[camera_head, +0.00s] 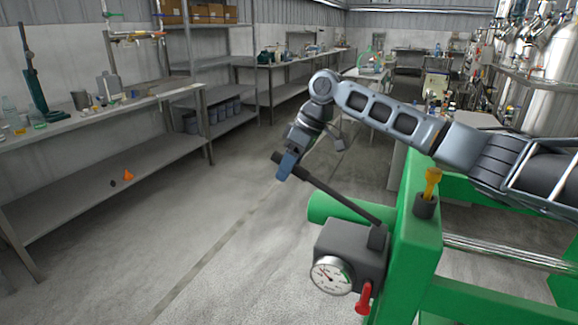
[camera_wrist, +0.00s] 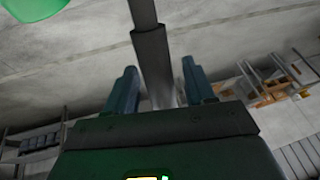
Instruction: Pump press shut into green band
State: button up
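The green press frame (camera_head: 413,235) stands at the right. A dark pump block (camera_head: 352,250) is on its side. Its round gauge (camera_head: 332,275) has a white face and a green band at the right; the needle is too small to read surely. A red valve handle (camera_head: 364,298) hangs below. The pump lever (camera_head: 335,193) slants up left from the block to a thicker dark grip. My gripper (camera_head: 284,172) is at the lever's upper end. In the wrist view, its fingers (camera_wrist: 160,82) stand apart on either side of the lever (camera_wrist: 150,50), with narrow gaps showing.
A yellow knob (camera_head: 432,182) stands in a dark socket on the press top. A workbench (camera_head: 90,122) with small items runs along the left wall. Steel tanks (camera_head: 553,80) stand at the back right. The floor left of the pump is clear.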

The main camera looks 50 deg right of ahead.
grip_shut()
dwell(0.3)
